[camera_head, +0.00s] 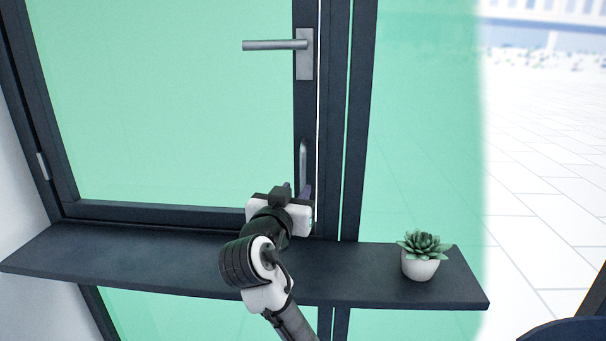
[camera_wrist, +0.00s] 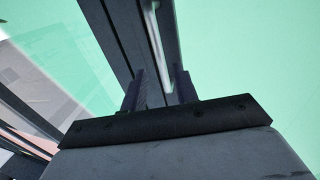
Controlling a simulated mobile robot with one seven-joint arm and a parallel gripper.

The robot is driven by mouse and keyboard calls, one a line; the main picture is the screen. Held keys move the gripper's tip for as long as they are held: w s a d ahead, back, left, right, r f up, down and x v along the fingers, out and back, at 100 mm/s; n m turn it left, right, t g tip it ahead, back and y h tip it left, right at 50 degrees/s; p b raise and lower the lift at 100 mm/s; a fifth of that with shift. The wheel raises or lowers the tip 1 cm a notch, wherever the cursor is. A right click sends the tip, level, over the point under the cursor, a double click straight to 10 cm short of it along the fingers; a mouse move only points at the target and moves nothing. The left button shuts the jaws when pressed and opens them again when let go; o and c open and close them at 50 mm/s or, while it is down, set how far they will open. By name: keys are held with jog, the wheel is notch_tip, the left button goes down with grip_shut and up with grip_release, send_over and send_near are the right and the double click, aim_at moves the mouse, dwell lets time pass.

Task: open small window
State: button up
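The small window (camera_head: 170,110) is a greenish pane in a dark frame. It has a grey lever handle (camera_head: 275,45), pointing left, high on its right stile. Below the lever is a vertical silver pull bar (camera_head: 303,157), which also shows in the wrist view (camera_wrist: 157,40). My gripper (camera_head: 298,189) is at the lower end of the pull bar. In the wrist view, my gripper's two fingers (camera_wrist: 159,80) stand apart, with the bar running down between them, closer to the right finger. I cannot tell whether a finger touches it. The window looks closed or nearly so.
A dark sill (camera_head: 130,262) runs across below the window, under my gripper. A potted succulent (camera_head: 421,256) stands on its right part. A fixed green pane (camera_head: 430,130) is right of the window, and open tiled floor lies beyond.

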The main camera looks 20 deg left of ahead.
aim_at(302, 180)
jog(key=w, duration=0.2)
jog(key=w+p, duration=0.1)
jog(key=w, duration=0.3)
jog(key=shift+w+a, duration=0.3)
jog(key=shift+w, duration=0.05)
grip_shut()
